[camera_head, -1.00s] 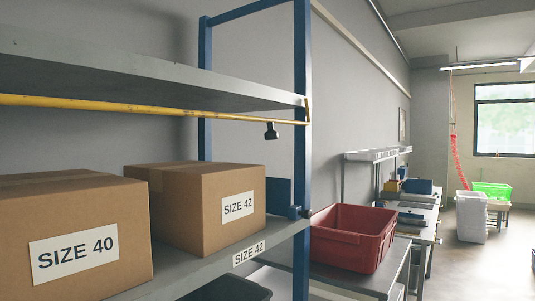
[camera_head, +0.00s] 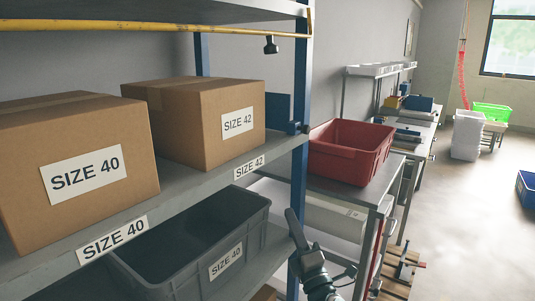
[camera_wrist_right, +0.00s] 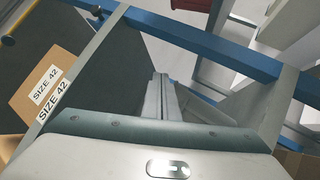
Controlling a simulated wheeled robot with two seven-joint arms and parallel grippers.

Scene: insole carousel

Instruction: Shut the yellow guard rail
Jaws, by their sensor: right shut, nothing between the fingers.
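The yellow guard rail (camera_head: 150,26) runs across the front of the shelf rack, raised just under the upper shelf board and above the boxes. A black knob (camera_head: 270,45) hangs from it near its right end. A dark catch (camera_head: 297,128) sits on the blue post at the height of the middle shelf. My right gripper (camera_head: 293,222) is shut and empty, low by the blue post and to the right of the grey bin. In the right wrist view its fingers (camera_wrist_right: 160,92) point towards the rack, apart from the rail. My left gripper is not in view.
Boxes marked SIZE 40 (camera_head: 70,190) and SIZE 42 (camera_head: 205,135) stand on the middle shelf. A grey bin (camera_head: 245,215) sits below. A red crate (camera_head: 350,150) rests on a bench right of the blue post (camera_head: 302,80). Open floor (camera_head: 480,220) lies at right.

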